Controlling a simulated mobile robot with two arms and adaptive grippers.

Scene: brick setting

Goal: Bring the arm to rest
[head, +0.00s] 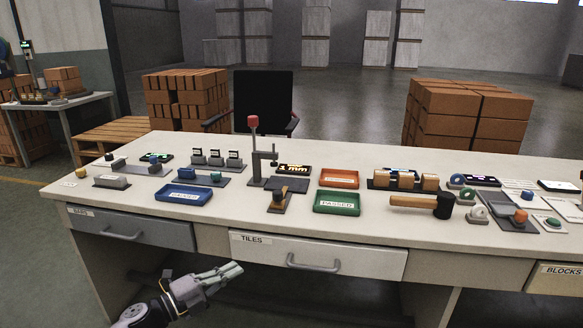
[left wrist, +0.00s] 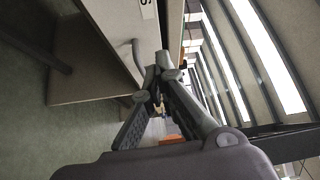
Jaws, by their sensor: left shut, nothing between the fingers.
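My left gripper (head: 222,274) is low in the head view, in front of the workbench and below the level of its top, near the drawer marked TILES (head: 318,256). Its fingers are closed together with nothing between them. It also shows in the left wrist view (left wrist: 158,100), with a drawer handle (left wrist: 138,58) beyond the fingers on the left. I cannot tell whether it touches the bench front; a gap seems to show. My right gripper is not in view.
The white workbench (head: 120,211) carries blue (head: 184,195), orange (head: 339,178) and green (head: 337,202) trays, a mallet (head: 420,203) and small fixtures. Drawer handles (head: 313,264) stick out at the front. A chair (head: 263,98) and brick stacks (head: 186,98) stand behind. Open floor lies below the gripper.

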